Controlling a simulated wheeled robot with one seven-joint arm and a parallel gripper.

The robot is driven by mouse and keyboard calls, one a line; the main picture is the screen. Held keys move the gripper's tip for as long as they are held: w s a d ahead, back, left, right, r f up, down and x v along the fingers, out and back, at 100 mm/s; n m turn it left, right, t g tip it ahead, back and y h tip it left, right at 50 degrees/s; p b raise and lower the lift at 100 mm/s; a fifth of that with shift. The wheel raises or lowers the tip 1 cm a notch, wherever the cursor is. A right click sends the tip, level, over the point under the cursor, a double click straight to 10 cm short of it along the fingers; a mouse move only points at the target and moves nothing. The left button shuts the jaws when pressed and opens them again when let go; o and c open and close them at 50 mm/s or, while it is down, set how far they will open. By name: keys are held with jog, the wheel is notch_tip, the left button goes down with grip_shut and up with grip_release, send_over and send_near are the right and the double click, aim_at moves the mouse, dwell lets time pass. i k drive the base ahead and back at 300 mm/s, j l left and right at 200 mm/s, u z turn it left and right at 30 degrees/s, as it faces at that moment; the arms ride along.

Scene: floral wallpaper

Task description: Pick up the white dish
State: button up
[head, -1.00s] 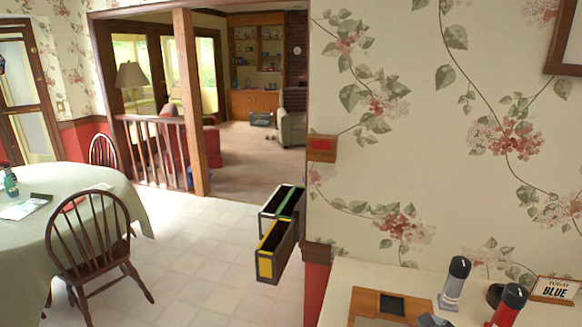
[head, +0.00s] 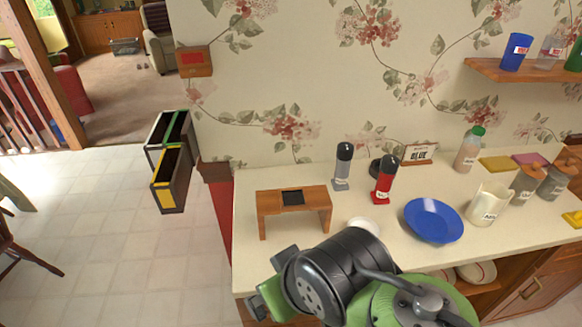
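A small white dish (head: 364,223) lies on the cream counter (head: 300,264), just right of a small wooden stand. My arm hides its lower part. More white dishes (head: 478,272) sit on a shelf under the counter, partly hidden by my arm. My gripper (head: 262,300) shows in part at the bottom of the view, over the counter's front edge, lower left of the small dish. Its fingers are not clear enough to show whether they are open or shut.
A wooden stand (head: 294,204), a grey bottle (head: 343,166), a red bottle (head: 384,179) and a blue plate (head: 434,221) surround the small dish. A white pitcher (head: 488,204) and canisters (head: 555,180) stand to the right. Two bins (head: 170,175) stand on the floor left of the counter.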

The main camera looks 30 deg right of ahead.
aim_at(365, 223)
jog(key=z, duration=1.65)
jog(key=l+u, duration=0.2)
jog(key=u, duration=0.3)
jog(key=l+u, duration=0.2)
jog(key=u, duration=0.25)
jog(key=l+u, duration=0.2)
jog(key=u, duration=0.3)
jog(key=l+u, duration=0.2)
jog(key=u, duration=0.25)
